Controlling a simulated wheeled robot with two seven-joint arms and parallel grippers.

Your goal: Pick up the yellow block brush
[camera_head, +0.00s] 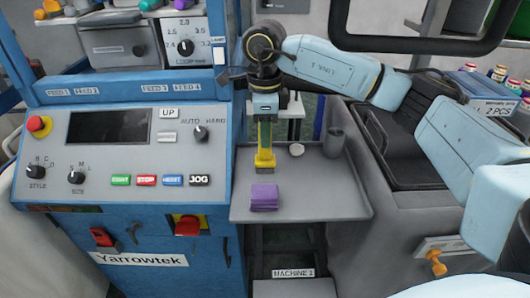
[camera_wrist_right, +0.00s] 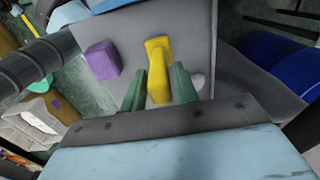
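My right gripper (camera_head: 264,122) points down from above, at the top of the brush's handle. In the right wrist view the brush (camera_wrist_right: 159,62) lies between the two green fingers of my right gripper (camera_wrist_right: 159,78). The fingers are apart, one on each side of the yellow handle, with a small gap showing; I see no clear grip. My left gripper is in neither view.
A purple block (camera_head: 265,197) lies on the shelf just in front of the brush. The blue control panel (camera_head: 130,150) borders the shelf on the left.

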